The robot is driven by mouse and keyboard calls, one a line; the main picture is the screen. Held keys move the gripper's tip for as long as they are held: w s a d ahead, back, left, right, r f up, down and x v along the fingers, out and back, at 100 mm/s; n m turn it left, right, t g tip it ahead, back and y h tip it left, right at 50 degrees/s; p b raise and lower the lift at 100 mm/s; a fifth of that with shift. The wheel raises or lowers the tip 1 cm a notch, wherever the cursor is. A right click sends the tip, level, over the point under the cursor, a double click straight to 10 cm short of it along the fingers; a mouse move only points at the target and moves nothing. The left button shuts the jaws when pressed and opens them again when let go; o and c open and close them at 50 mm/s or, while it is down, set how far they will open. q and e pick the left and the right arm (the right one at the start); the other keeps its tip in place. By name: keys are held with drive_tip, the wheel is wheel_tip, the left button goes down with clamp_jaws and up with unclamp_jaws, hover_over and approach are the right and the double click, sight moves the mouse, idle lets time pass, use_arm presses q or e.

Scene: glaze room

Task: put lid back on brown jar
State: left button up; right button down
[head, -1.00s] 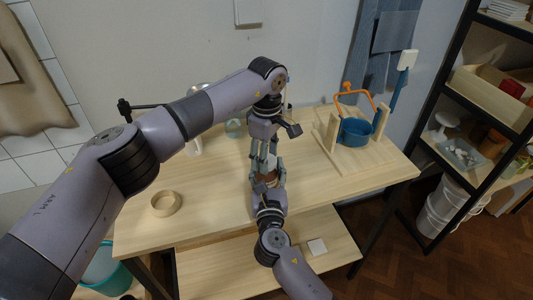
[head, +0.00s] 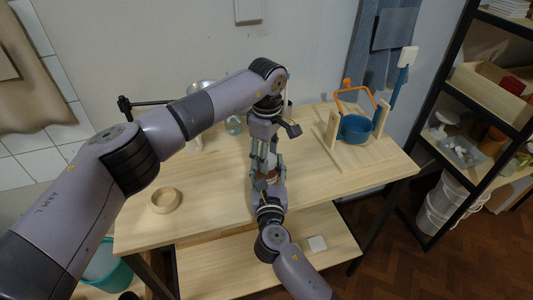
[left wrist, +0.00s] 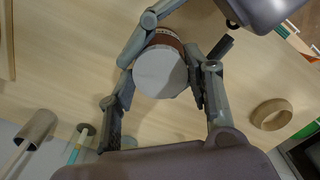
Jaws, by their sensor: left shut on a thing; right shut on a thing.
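The brown jar (left wrist: 166,40) shows in the left wrist view as a brown band with a pale strip, behind a round pale grey lid (left wrist: 160,73). In the head view the jar (head: 271,171) is mostly hidden between the fingers, above the front part of the table. My left gripper (head: 263,160) comes down from above and is shut on the lid. My right gripper (head: 268,182) comes from the front and is shut on the jar. The lid is over the jar's top; I cannot tell whether it is seated.
A wooden ring (head: 165,200) lies on the table (head: 220,215) at left. A wooden stand (head: 345,160) with a blue pot (head: 356,128) is at right. Glass items (head: 234,125) stand at the back, partly behind my left arm. A shelf (head: 470,160) is at far right.

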use_arm(q)
drive_tip(key=shift+a+f, duration=0.2)
drive_tip(key=shift+f, duration=0.3)
drive_tip(key=shift+r+h, duration=0.25)
drive_tip(key=shift+h, duration=0.15)
drive_tip(key=shift+a, duration=0.1)
idle(0.8)
drive_tip(key=shift+a+f, duration=0.1)
drive_tip(key=shift+f, duration=0.4)
idle(0.4)
drive_tip(key=shift+o, duration=2.2)
drive_tip(key=shift+a+r+n+t+h, duration=0.15)
drive_tip(key=shift+r+h, duration=0.1)
drive_tip(key=shift+h, duration=0.4)
drive_tip(key=shift+r+n+t+h, duration=0.15)
drive_tip(key=shift+r+h, duration=0.05)
drive_tip(key=shift+h, duration=0.45)
drive_tip(key=shift+c, duration=0.8)
